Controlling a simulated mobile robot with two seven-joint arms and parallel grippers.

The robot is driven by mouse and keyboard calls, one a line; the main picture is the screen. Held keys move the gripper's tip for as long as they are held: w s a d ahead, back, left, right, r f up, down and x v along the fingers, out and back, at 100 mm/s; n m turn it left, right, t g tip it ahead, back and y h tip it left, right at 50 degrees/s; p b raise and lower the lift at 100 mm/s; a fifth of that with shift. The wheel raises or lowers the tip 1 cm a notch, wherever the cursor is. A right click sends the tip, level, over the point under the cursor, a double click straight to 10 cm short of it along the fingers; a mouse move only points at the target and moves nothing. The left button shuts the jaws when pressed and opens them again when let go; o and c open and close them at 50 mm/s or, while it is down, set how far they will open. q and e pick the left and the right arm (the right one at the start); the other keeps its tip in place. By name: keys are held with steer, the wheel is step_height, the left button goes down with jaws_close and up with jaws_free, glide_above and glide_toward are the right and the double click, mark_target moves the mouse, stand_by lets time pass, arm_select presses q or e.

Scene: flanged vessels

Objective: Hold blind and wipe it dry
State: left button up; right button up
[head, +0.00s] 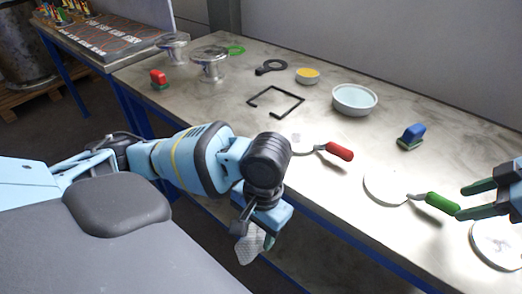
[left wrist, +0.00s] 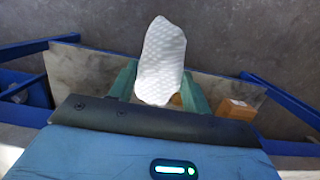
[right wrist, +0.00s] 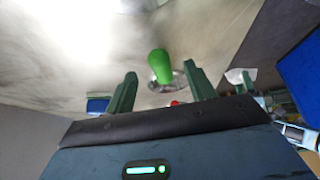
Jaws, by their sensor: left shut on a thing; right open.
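A flat round blind (head: 383,187) with a green handle (head: 436,203) lies on the steel bench, handle pointing right. A similar disc with a red handle (head: 339,151) lies further back. My right gripper (head: 464,200) is open at the end of the green handle; in the right wrist view the handle (right wrist: 159,65) shows between the open fingers, apart from both. My left gripper (head: 262,232) is shut on a white textured wipe (head: 249,243), held in front of the bench edge. The wipe (left wrist: 162,62) also shows in the left wrist view.
Another round disc (head: 497,243) lies at the right edge. A blue-green block (head: 411,136), pale bowl (head: 354,99), black square frame (head: 275,103), yellow-filled dish (head: 307,75) and metal flanged vessels (head: 209,62) stand further back. Bare bench lies between them.

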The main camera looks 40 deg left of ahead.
mark_target(456, 205)
steer(key=shift+x, duration=2.4)
steer(key=shift+c, duration=0.3)
steer(key=c, duration=0.9)
steer(key=shift+c, duration=0.2)
